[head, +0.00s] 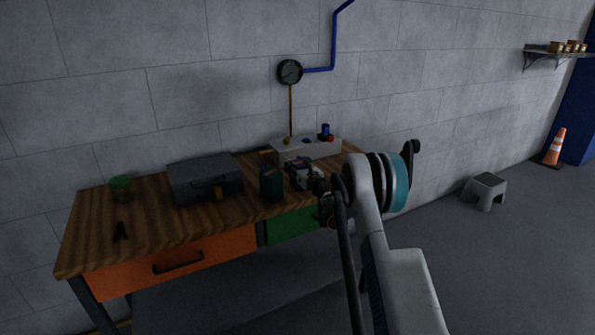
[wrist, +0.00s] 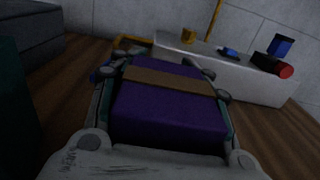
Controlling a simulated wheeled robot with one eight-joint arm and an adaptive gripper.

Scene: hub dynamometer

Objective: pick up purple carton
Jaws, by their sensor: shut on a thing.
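The purple carton (wrist: 165,115) has a brown band across its top and fills the space between the fingers in the wrist view. My gripper (wrist: 163,85) is shut on it, with one finger along each side. In the head view my gripper (head: 302,176) is over the right part of the workbench, and my arm partly hides it. The carton is hard to make out there. I cannot tell whether the carton touches the bench top.
The wooden workbench (head: 150,228) bears a grey toolbox (head: 205,180), a dark teal box (head: 271,184), a green-lidded jar (head: 120,188) and black pliers (head: 120,232). A pale tray (head: 318,149) with small items stands just behind my gripper. The bench's front left is mostly clear.

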